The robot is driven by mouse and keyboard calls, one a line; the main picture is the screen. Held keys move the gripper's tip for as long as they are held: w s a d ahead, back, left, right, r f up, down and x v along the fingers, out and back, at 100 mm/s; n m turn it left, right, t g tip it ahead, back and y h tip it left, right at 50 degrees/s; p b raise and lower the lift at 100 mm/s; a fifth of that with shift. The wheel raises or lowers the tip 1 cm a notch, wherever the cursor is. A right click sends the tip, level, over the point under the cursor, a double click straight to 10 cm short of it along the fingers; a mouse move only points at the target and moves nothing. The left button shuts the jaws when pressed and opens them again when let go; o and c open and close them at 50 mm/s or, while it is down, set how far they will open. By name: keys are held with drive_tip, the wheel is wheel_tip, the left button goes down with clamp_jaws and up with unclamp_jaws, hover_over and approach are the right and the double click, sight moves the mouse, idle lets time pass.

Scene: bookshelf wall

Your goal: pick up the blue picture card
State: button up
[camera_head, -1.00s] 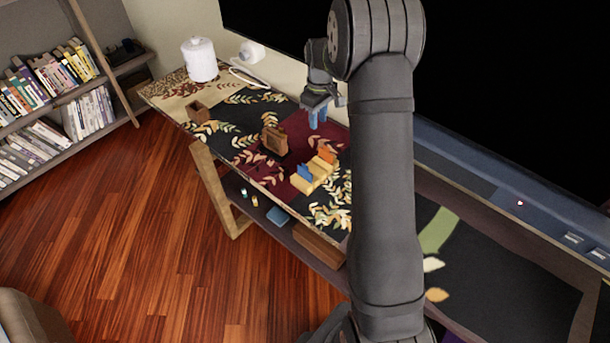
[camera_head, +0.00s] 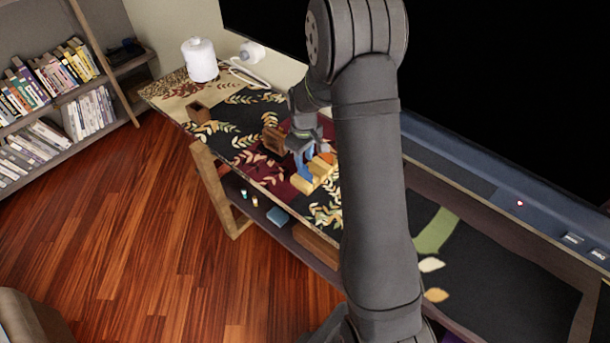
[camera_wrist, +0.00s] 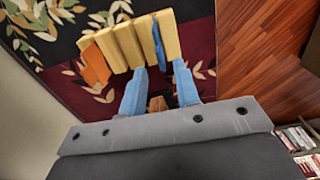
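The blue picture card (camera_wrist: 158,44) stands in a slot near the right end of a yellow slotted holder (camera_wrist: 138,38) in the wrist view. The holder (camera_head: 313,182) also shows on the patterned cabinet top in the head view, where my gripper largely hides the card. An orange card (camera_wrist: 95,64) stands at the holder's other end. My gripper (camera_wrist: 160,80) has two light blue fingers, spread apart and empty. The card lies ahead of the gap between the fingertips. In the head view my gripper (camera_head: 306,153) is low over the holder.
A brown wooden object (camera_head: 273,139) stands just left of the gripper, and a small brown open box (camera_head: 199,113) is farther left. A white canister (camera_head: 200,60) stands at the back left. The dark screen (camera_head: 480,70) rises behind the cabinet.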

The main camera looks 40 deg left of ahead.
sight(305, 170)
drive_tip(key=f, duration=0.6)
drive_tip(key=shift+d+f, duration=0.2)
drive_tip(key=shift+d, duration=0.05)
clamp_jaws()
